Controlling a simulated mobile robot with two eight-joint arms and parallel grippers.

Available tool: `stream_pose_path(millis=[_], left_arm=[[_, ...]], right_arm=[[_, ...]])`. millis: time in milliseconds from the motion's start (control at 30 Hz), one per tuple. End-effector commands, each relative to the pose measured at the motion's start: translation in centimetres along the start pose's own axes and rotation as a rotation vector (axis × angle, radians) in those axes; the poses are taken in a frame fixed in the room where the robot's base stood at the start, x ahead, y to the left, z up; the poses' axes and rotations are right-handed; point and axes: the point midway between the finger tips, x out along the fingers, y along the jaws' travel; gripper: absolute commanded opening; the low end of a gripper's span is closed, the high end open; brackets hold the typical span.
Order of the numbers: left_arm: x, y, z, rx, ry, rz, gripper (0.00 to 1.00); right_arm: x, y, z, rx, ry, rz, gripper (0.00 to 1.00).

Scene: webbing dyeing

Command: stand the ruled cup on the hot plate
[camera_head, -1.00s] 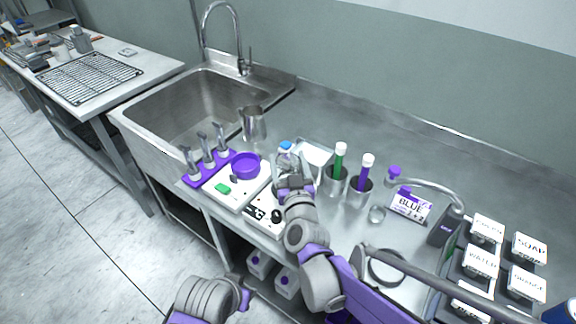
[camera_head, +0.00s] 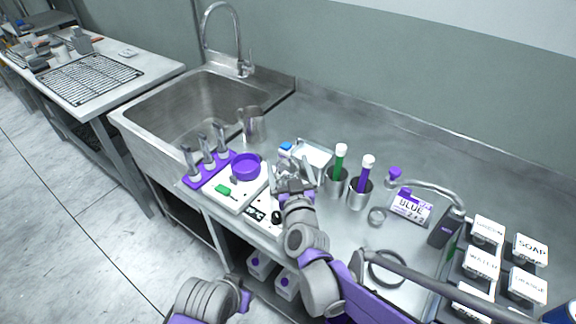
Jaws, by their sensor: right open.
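The hot plate (camera_head: 258,213) is the white, flat unit with a black knob on its front, at the counter's front edge. My right gripper (camera_head: 295,174) is open and low over its back part, fingers pointing away from me. A clear vessel with a blue top (camera_head: 286,147) shows just behind the fingers; it is mostly hidden, and I cannot tell whether it is the ruled cup or whether it stands on the plate. My left arm shows low in the picture, but its gripper does not.
A white unit with a purple dish (camera_head: 245,167) and a purple rack (camera_head: 207,168) of upright tools stand left. A metal pitcher (camera_head: 252,125) is behind. Metal holders with a green tube (camera_head: 339,163) and a purple tube (camera_head: 364,175) stand close right.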

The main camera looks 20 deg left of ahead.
Motion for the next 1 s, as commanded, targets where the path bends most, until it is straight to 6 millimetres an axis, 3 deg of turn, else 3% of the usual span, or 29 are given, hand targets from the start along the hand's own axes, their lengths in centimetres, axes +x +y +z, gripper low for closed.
stream_pose_path(millis=[500, 700, 1000], left_arm=[[0.5, 0.0, 0.3, 0.000, -0.002, 0.000, 0.35], [0.5, 0.0, 0.3, 0.000, -0.002, 0.000, 0.35], [0.5, 0.0, 0.3, 0.000, -0.002, 0.000, 0.35]], right_arm=[[-10.1, 0.0, 0.1, 0.001, 0.000, -0.001, 1.00], [-11.7, -0.1, 0.1, 0.001, 0.000, -0.001, 1.00], [-11.9, 0.0, 0.1, 0.000, 0.000, 0.000, 1.00]])
